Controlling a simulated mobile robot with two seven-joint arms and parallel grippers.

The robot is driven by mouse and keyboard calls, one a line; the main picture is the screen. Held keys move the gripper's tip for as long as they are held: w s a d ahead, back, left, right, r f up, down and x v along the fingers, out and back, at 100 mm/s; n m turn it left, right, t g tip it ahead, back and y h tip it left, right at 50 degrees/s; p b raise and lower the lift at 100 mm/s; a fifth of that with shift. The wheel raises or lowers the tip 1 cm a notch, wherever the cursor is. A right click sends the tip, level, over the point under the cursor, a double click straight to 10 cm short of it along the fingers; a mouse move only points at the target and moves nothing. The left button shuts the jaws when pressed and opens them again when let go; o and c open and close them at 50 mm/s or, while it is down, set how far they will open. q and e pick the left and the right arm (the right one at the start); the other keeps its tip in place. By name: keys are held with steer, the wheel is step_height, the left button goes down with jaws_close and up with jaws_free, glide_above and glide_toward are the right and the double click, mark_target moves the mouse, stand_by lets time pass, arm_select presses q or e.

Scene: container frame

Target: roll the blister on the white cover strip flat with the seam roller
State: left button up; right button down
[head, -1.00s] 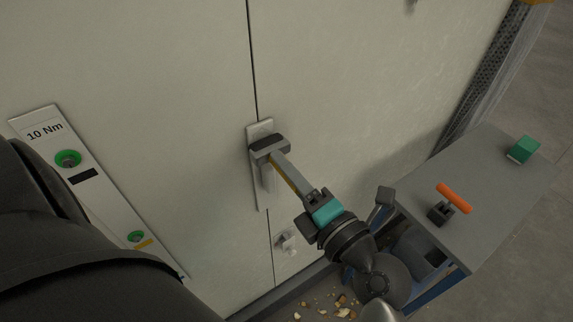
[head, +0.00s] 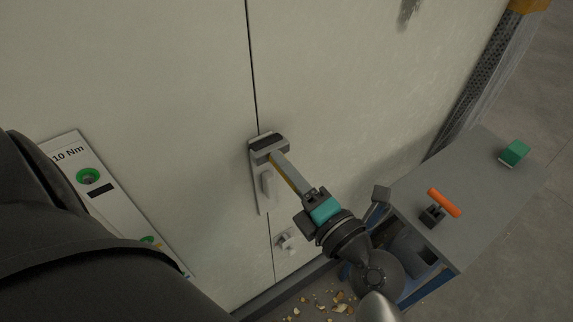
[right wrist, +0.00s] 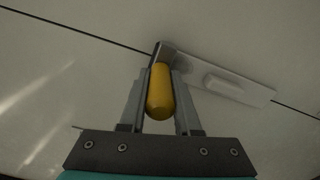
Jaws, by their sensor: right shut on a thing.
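The white cover strip (head: 262,201) lies upright over the seam between the pale panels. Its blister (head: 267,185) is a raised oblong bump, also raised in the right wrist view (right wrist: 222,84). My right gripper (head: 282,171) is shut on the yellow handle of the seam roller (head: 268,146). In the right wrist view the handle (right wrist: 160,92) sits between the fingers. The roller's head is at the strip's upper end, above the blister. Whether it touches the strip I cannot tell. My left gripper is not in view.
A grey cart (head: 480,205) at right carries an orange-handled tool (head: 443,203) and a green block (head: 514,152). A latch-like fitting (head: 286,241) sits on the panel below the strip. A label board marked 10 Nm (head: 112,205) is at left. Crumbs (head: 335,302) lie below.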

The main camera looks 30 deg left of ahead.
steer(key=shift+f+b, duration=1.6)
steer(key=shift+f, duration=1.35)
steer(key=shift+r+p, duration=3.1)
steer(key=shift+p, duration=0.85)
steer(key=shift+f+b, duration=0.4)
steer(key=shift+f, duration=1.15)
steer(key=shift+r, duration=0.1)
steer(key=shift+a+r+p, duration=0.1)
steer(key=shift+r+p, duration=1.35)
steer(key=shift+p, duration=0.25)
steer(key=shift+f+b, duration=1.35)
steer(key=shift+f, duration=0.35)
steer(key=shift+f, duration=0.1)
